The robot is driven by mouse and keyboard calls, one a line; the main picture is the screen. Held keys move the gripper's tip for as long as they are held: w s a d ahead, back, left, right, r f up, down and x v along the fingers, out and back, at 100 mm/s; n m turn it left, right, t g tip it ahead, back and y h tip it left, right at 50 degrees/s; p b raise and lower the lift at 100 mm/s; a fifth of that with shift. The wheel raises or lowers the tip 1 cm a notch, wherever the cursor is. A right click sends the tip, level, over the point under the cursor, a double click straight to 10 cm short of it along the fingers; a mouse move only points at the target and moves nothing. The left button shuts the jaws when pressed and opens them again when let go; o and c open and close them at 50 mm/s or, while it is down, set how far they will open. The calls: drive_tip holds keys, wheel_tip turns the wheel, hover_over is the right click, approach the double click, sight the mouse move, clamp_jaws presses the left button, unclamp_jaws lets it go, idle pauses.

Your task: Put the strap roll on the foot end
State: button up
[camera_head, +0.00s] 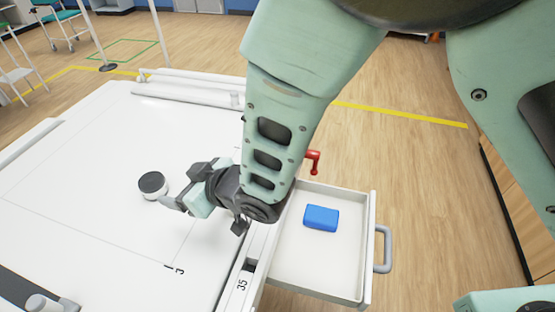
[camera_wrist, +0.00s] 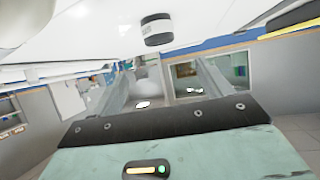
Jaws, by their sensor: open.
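The strap roll (camera_head: 152,184), a short cylinder with a dark top and white side, stands on the white table top (camera_head: 105,195). It also shows at the top of the wrist view (camera_wrist: 157,29). My gripper (camera_head: 180,201) is low over the table, just right of the roll. A pale fingertip is close to the roll's lower right side; I cannot tell if it touches. The gripper is open, with nothing seen held in it. My arm hides part of the table's right edge. I cannot tell which end is the foot end.
An open drawer (camera_head: 300,275) with a blue block (camera_head: 321,217) inside juts out at the table's right. A red handle (camera_head: 313,160) stands behind it. A white rail (camera_head: 187,94) lines the far edge. The table's middle is mostly clear.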

drive_tip(key=shift+r, duration=0.1)
drive_tip(key=s+d+r+m+g+h, duration=0.1)
drive_tip(key=d+r+m+h, duration=0.35)
drive_tip(key=d, duration=1.15)
drive_tip(key=s+d+r+g+h, duration=0.2)
drive_tip(key=s+d+r+h, duration=0.1)
drive_tip(key=s+d, duration=0.4)
drive_tip(key=s+d+r+g+h, duration=0.2)
drive_tip(key=s+d, duration=0.4)
drive_tip(key=d, duration=0.3)
drive_tip(key=shift+s+d+r+g+h, duration=0.25)
drive_tip(key=shift+s+r+g+h, duration=0.15)
drive_tip(key=shift+h, duration=0.25)
